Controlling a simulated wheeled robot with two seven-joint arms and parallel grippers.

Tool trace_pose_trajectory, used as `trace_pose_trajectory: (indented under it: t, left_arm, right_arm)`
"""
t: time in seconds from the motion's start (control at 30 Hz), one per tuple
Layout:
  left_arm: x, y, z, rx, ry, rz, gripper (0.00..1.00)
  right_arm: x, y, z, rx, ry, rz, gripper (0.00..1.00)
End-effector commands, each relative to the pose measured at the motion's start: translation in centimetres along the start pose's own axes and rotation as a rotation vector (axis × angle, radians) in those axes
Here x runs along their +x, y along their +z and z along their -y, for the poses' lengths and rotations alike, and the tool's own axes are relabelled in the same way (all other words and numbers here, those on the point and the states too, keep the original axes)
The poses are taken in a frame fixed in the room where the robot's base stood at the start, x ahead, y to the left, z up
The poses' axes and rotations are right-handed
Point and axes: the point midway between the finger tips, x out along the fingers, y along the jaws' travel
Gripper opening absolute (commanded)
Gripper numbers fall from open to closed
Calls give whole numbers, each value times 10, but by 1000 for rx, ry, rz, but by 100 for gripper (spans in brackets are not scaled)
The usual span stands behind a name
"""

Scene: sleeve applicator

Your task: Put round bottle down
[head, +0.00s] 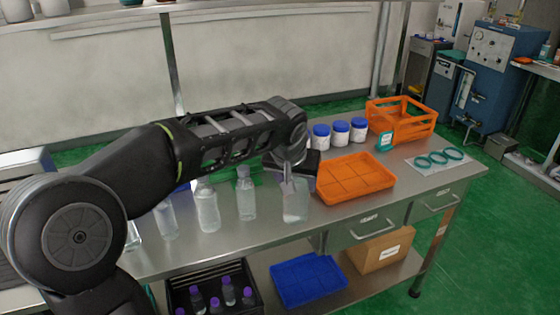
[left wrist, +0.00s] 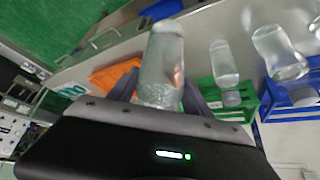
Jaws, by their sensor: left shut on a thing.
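My left gripper (head: 294,170) reaches over the steel table and is shut on a clear round bottle (head: 296,203), gripped near its top. The bottle looks roughly upright, close to the table's front edge, left of the orange tray. I cannot tell whether its base touches the table. In the left wrist view the bottle (left wrist: 162,62) sits between the two fingers (left wrist: 160,97), which hide its neck. Other clear bottles (head: 208,206) (head: 246,194) stand in a row to the left on the table. My right gripper is out of view.
The orange divided tray (head: 355,180) lies just right of the held bottle. Several jars with blue lids (head: 340,133), an orange crate (head: 425,121) and a mat with teal rings (head: 440,160) are farther right. A blue tray (head: 308,281) and a cardboard box (head: 381,252) are on the lower shelf.

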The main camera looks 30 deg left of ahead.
Motion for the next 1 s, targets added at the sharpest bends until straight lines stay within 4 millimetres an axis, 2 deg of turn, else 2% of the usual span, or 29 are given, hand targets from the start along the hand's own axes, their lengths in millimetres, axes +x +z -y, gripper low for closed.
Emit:
trace_pose_trajectory:
  t: [0.17, 0.3, 0.4, 0.6, 0.63, 0.77, 1.0]
  left_arm:
    - [50, 30, -41, 77, 43, 6, 0]
    - [86, 63, -77, 152, 87, 4, 0]
    - [102, 86, -97, 197, 113, 3, 0]
    - [121, 122, -124, 262, 151, 1, 0]
    - [129, 124, -123, 256, 149, -2, 0]
    - [143, 131, -122, 253, 147, -3, 0]
    - [156, 138, -122, 253, 147, -3, 0]
  right_arm:
    - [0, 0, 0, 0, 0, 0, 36]
    - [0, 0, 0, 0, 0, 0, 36]
    - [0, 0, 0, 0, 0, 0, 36]
    - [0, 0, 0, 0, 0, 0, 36]
    - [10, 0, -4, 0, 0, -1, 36]
    - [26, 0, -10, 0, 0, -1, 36]
    - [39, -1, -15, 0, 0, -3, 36]
